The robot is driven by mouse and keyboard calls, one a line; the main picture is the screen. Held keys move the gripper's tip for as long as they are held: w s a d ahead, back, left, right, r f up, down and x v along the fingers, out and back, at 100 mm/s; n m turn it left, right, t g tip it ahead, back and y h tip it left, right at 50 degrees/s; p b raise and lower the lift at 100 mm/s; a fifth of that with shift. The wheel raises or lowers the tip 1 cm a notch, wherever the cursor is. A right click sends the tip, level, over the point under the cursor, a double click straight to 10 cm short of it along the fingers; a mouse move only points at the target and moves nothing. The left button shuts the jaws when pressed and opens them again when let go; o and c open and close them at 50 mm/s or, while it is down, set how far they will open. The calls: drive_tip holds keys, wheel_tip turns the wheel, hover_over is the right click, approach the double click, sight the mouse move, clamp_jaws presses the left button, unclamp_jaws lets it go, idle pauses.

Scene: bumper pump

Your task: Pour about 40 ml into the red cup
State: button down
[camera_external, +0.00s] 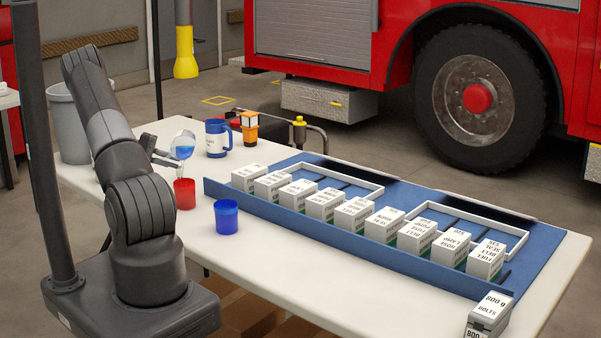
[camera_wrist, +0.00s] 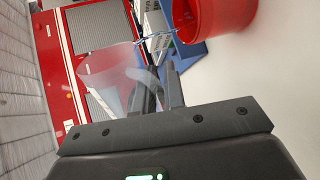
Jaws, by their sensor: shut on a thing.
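The red cup (camera_external: 185,195) stands upright on the white table; in the wrist view the red cup (camera_wrist: 222,22) is at the top. My gripper (camera_external: 158,152) is shut on a clear vessel (camera_external: 183,147) holding blue liquid, tilted above the red cup. The clear vessel (camera_wrist: 112,78) shows faintly left of my gripper (camera_wrist: 158,92) in the wrist view. A thin bluish streak runs from the vessel's rim toward the red cup there, apparently liquid falling. The level inside the red cup is hidden.
A blue cup (camera_external: 227,217) stands just right of the red cup. Behind are a blue and white mug (camera_external: 217,138) and an orange lamp (camera_external: 249,127). A blue tray (camera_external: 330,245) with several labelled boxes fills the table's right side.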

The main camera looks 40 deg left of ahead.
drive_tip(key=shift+a+f+m+p, duration=0.2)
drive_tip(key=shift+a+m+p, duration=0.1)
drive_tip(key=shift+p, duration=0.1)
idle(1.2)
drive_tip(key=n+h, duration=0.1)
drive_tip(key=n, duration=0.1)
drive_tip(key=d+n+g, duration=0.1)
drive_tip(key=s+n+h, duration=0.1)
drive_tip(key=n, duration=0.1)
drive_tip(key=shift+d+r+n+g+h, duration=0.25)
drive_tip(key=shift+r+n+g+h, duration=0.05)
drive_tip(key=shift+g, duration=0.1)
drive_tip(key=shift+w+a+f+n+h+b, duration=0.35)
drive_tip(key=shift+w+f+n+h, duration=0.15)
drive_tip(key=shift+n, duration=0.75)
drive_tip(key=shift+w+a+f+n+h+b, duration=0.3)
drive_tip(key=shift+a+f+n+h, duration=0.2)
drive_tip(key=shift+n, duration=0.8)
drive_tip(key=shift+w+a+f+n+h+b, duration=0.25)
drive_tip(key=shift+w+f+n+h+b, duration=0.25)
drive_tip(key=shift+n, duration=0.75)
drive_tip(key=shift+s+r, duration=0.1)
drive_tip(key=shift+s, duration=0.05)
